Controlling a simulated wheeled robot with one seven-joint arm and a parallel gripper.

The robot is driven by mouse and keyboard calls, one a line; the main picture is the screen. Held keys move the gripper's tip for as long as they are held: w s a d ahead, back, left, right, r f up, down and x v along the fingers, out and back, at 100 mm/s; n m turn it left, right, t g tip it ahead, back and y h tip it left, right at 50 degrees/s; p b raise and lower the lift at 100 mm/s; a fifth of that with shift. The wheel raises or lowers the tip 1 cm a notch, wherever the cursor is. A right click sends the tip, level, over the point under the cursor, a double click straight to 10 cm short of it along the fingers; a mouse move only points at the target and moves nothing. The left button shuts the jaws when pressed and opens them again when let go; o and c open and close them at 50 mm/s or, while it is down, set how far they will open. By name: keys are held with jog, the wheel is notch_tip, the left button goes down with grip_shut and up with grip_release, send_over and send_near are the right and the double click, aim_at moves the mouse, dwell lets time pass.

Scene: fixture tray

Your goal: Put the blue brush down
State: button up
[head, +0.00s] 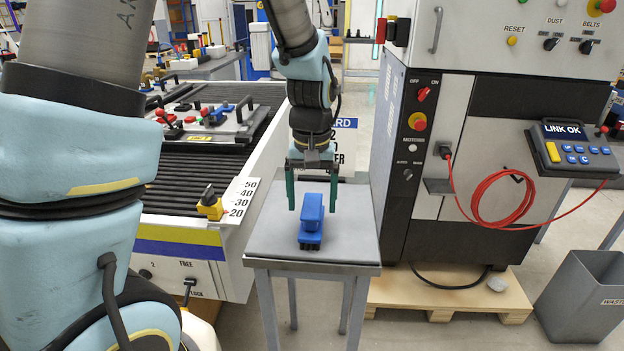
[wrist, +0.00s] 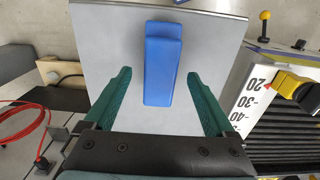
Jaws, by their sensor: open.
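The blue brush (head: 311,218) lies on the small grey table (head: 268,232), with dark bristles showing at its near end. In the wrist view the brush (wrist: 161,62) shows as a plain blue block lying lengthwise on the table top (wrist: 108,38). My gripper (head: 312,205) is open, with one green finger on each side of the brush. The wrist view also shows the gripper (wrist: 159,80) with clear gaps between both fingers and the brush. The exact height of the fingertips above the table top is hard to tell.
A conveyor bench with a yellow knob (head: 210,207) and number scale stands close on the left. A machine cabinet (head: 403,150) with a red cable (head: 480,205) stands close on the right. A grey waste bin (head: 580,296) is at the lower right. Table space around the brush is clear.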

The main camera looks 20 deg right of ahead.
aim_at(312, 204)
notch_tip(312, 204, up, 6)
jog(key=shift+r, duration=0.25)
jog(key=a+f+n, duration=0.2)
jog(key=a, duration=1)
jog(key=a+f+n+t, duration=0.1)
jog(key=a+f, duration=0.1)
jog(key=a, duration=1.1)
jog(key=shift+w+a+n+t, duration=0.25)
jog(key=shift+w+n+t, duration=0.05)
jog(key=shift+w+n, duration=0.15)
